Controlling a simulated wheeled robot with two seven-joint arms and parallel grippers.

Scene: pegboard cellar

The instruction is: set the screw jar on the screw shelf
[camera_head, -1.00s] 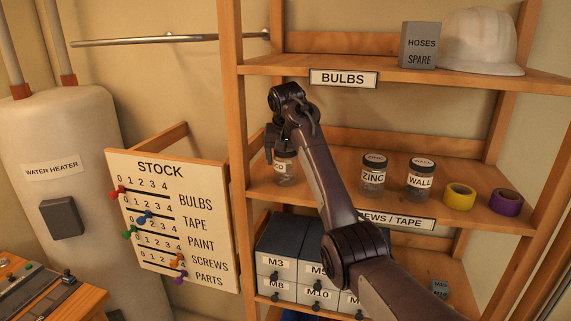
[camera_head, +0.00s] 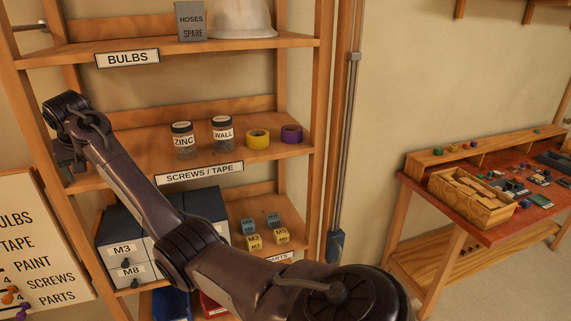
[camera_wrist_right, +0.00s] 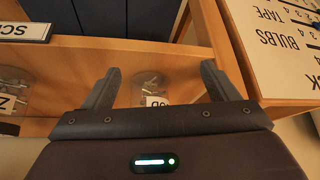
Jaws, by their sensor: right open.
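The screw shelf (camera_head: 160,150) is the middle board, labelled SCREWS / TAPE. Two screw jars, the ZINC jar (camera_head: 183,140) and the WALL jar (camera_head: 222,133), stand upright on it. My right gripper (camera_head: 68,160) is at the shelf's left end. A third clear jar (camera_wrist_right: 152,88), with a label ending in OD, stands on the shelf in the wrist view. It shows between the two open fingers of my right gripper (camera_wrist_right: 160,82), with room on both sides. In the head view my gripper covers that jar's place. My left gripper is not in view.
Yellow tape (camera_head: 258,139) and purple tape (camera_head: 291,134) sit right of the jars. The BULBS shelf (camera_head: 90,47) is above; dark drawers (camera_head: 122,235) are below. The stock board (camera_head: 30,245) stands close on the left. A workbench (camera_head: 480,215) is at right.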

